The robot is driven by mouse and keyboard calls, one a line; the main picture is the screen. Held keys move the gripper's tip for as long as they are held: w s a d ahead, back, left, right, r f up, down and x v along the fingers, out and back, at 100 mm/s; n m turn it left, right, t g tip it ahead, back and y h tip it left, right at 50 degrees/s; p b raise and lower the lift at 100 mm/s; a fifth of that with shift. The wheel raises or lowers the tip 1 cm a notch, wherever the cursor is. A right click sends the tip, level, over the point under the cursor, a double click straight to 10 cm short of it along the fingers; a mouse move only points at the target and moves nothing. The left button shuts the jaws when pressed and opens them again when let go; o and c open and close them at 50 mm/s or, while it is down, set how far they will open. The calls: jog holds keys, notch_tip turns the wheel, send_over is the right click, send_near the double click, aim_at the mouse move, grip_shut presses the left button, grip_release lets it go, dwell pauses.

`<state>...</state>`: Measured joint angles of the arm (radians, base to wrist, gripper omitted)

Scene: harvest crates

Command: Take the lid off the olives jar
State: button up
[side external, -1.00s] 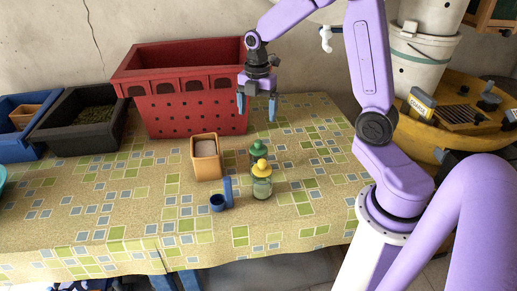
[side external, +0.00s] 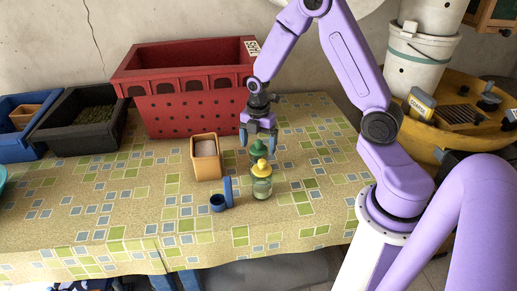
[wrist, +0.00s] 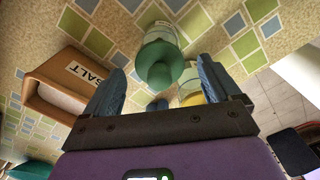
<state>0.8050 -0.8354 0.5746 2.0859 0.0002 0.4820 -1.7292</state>
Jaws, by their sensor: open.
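Two lidded jars stand close together on the table. One jar has a green knobbed lid (side external: 257,147), which also shows in the wrist view (wrist: 160,65). The jar in front has a yellow lid (side external: 261,167) and a clear body (side external: 262,188); it is partly hidden behind my finger in the wrist view. I cannot read which jar is labelled olives. My gripper (side external: 258,139) is open and empty, pointing down just above the green-lidded jar. In the wrist view the green lid lies between and beyond the fingertips, with no contact visible.
A tan box marked SALT (side external: 207,168) stands left of the jars. A small blue cup (side external: 218,203) with an upright blue piece (side external: 228,189) is in front. A red crate (side external: 195,112) stands behind left. The table's front (side external: 120,235) is clear.

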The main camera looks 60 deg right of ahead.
jog(key=shift+f, duration=0.1)
jog(key=c, duration=1.1)
jog(key=shift+r, duration=0.2)
